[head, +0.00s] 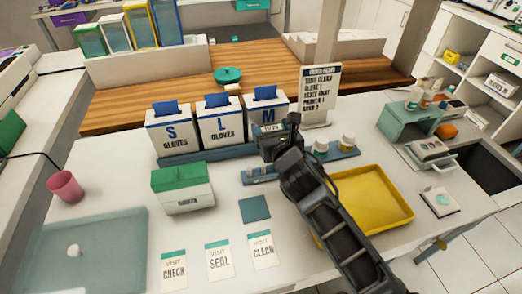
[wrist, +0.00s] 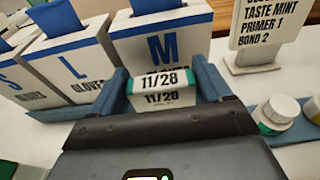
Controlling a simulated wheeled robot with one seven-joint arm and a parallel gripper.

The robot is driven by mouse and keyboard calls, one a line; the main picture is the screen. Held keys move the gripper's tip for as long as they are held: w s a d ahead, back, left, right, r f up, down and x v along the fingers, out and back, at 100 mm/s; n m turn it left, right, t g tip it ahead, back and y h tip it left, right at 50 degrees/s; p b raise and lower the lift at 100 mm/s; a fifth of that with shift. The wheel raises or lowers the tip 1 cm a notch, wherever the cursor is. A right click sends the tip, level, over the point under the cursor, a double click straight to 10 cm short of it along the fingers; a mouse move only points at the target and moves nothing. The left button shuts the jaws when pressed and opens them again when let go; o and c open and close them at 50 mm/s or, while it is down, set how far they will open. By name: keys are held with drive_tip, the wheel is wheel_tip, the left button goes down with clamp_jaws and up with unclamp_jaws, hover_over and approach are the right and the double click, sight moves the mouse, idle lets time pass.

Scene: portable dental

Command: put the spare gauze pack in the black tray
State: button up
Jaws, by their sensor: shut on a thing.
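A dark rectangular recess or tray (head: 487,168) is at the far right of the counter; I cannot tell which.
S (head: 172,133) and L (head: 217,126) glove boxes stand left of M. Capped bottles (head: 347,143) stand in a blue rack to the right. A yellow tray (head: 385,200) lies partly behind my arm. A green-lidded box (head: 183,188) and visit cards (head: 218,262) are front left.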

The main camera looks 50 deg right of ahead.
drive_tip(key=shift+w+a+f+b, duration=0.15)
drive_tip(key=shift+w+a+f, duration=0.2)
drive_tip(key=shift+a+f, duration=0.15)
drive_tip(key=shift+w+a+f+b, duration=0.15)
drive_tip(key=shift+w+a+f, duration=0.2)
drive_tip(key=shift+a, duration=0.25)
drive_tip(key=shift+f+b, duration=0.55)
drive_tip(key=shift+f, duration=1.45)
drive_tip(key=shift+a+f, duration=0.1)
drive_tip(key=shift+f, duration=0.05)
drive_tip(key=o, duration=1)
drive_tip(key=shift+c, duration=0.2)
drive_tip(key=shift+s+r, duration=0.15)
drive_tip(key=shift+r, duration=0.05)
drive_tip(key=b+v, duration=0.1)
drive_tip(key=v, duration=1)
drive_tip(key=shift+s+a+r, duration=0.1)
drive_tip(key=shift+s+a, duration=0.15)
drive_tip(key=shift+s, duration=0.1)
